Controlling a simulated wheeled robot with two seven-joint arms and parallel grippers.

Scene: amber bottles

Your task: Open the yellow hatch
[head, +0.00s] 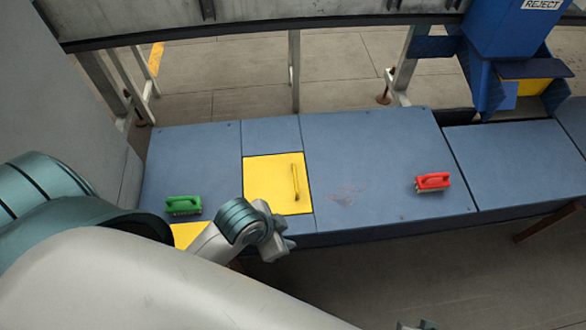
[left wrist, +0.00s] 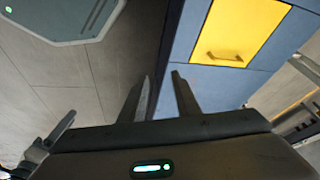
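The yellow hatch (head: 265,180) lies flat and closed in the blue worktop, with a yellow bar handle (head: 296,182) near its right edge. In the left wrist view a yellow panel (left wrist: 240,25) with a bar handle (left wrist: 220,58) shows at top right, apart from the fingers. My left gripper (head: 284,245) is at the worktop's front edge, below the hatch in the head view and not touching the handle. In the left wrist view its two fingers (left wrist: 162,85) are apart with nothing between them. Only a small part of what looks like my right gripper (head: 415,326) shows at the bottom edge.
Another yellow patch (head: 187,234) is partly hidden by my left arm. A blue reject bin (head: 505,40) stands at back right.

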